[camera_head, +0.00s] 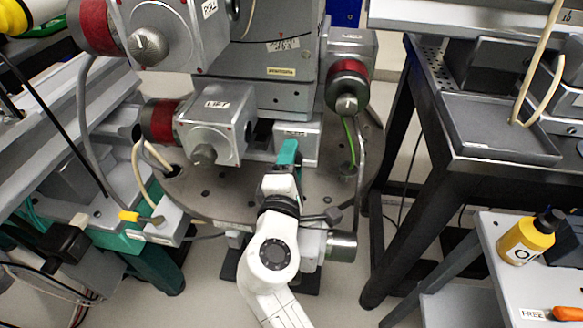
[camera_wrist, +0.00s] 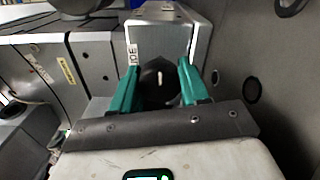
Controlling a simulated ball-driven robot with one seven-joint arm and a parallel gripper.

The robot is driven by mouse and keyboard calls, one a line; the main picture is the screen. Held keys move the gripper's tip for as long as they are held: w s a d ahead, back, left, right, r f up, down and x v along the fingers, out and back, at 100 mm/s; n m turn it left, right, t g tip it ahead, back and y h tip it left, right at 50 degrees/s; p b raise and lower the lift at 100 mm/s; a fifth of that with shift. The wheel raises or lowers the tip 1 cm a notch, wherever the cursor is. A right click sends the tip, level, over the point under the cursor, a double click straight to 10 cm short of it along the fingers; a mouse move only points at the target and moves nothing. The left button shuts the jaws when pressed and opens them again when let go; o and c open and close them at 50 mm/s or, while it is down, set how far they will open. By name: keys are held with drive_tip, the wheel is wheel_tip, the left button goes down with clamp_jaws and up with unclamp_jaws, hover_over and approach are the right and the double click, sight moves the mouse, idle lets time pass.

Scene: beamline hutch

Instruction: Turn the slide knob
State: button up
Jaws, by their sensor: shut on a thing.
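The slide knob (camera_wrist: 159,92) is dark and round with a short white line, which stands nearly upright in the wrist view. It sits on the front of a grey metal box (camera_wrist: 178,30) whose partly covered label ends in "DE". My gripper (camera_wrist: 160,78) has its two teal fingers shut on the knob, one on each side. In the head view the box (camera_head: 308,147) is low at the front of the grey stage, and my gripper (camera_head: 287,152) reaches it from the front. The knob is hidden there behind my gripper.
Another red-banded knob (camera_head: 347,82) and a green cable are to the right. A black bench (camera_head: 480,160) stands at right. A yellow bottle (camera_head: 525,238) is on a lower cart.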

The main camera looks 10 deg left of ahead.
drive_tip(key=m+b, duration=0.3)
drive_tip(key=m, duration=0.2)
drive_tip(key=shift+f+m+b, duration=0.15)
drive_tip(key=shift+m+b, duration=0.15)
drive_tip(key=shift+b, duration=0.1)
idle(0.4)
drive_tip(key=o, duration=1)
drive_tip(key=shift+o, duration=0.2)
drive_tip(key=s+p, duration=0.2)
drive_tip(key=s, duration=0.8)
drive_tip(key=shift+s+a, duration=0.15)
drive_tip(key=shift+s, duration=0.25)
